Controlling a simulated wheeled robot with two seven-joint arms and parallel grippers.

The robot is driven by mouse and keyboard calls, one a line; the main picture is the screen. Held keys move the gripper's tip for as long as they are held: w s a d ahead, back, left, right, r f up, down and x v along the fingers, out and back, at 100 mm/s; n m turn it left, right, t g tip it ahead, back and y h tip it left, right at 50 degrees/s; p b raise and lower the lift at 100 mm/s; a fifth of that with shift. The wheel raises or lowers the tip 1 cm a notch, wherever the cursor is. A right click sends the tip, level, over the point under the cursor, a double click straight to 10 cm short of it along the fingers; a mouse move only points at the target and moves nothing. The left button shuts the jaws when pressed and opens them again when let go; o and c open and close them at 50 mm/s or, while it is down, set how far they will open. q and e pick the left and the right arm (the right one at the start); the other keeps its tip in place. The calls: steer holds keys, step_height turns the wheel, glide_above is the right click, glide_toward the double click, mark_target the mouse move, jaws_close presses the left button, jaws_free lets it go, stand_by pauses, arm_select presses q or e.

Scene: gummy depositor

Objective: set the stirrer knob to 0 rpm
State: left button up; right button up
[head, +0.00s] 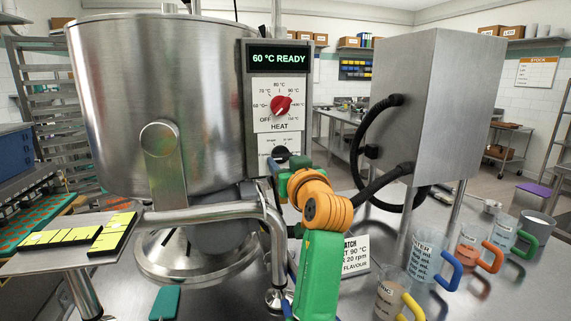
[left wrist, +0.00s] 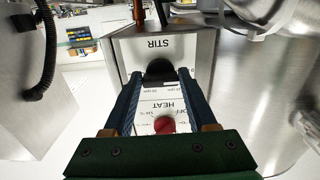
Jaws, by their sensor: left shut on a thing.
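The black stirrer knob (head: 281,153) sits on the lower white dial plate of the control panel, below the red heat knob (head: 281,105). My left gripper (head: 280,163) is at this knob and hides part of it and the lower plate. In the left wrist view the knob (left wrist: 160,70) shows between the two dark blue fingers (left wrist: 160,84), beside the upside-down STIR label (left wrist: 172,44). The fingers are shut on it. Most of the rpm scale is covered, and I cannot read the knob's setting. My right gripper is not in view.
The display (head: 278,58) reads 60 °C READY. A large steel kettle (head: 150,100) stands left of the panel, a grey box (head: 435,110) with black hoses to the right. Several labelled jugs (head: 424,255) and a batch card (head: 355,254) stand on the steel table.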

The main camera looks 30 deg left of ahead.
arm_select(q)
steer(key=o, duration=1.4)
steer(key=shift+c, duration=0.2)
steer(key=b+v, duration=0.3)
steer(key=v, duration=0.4)
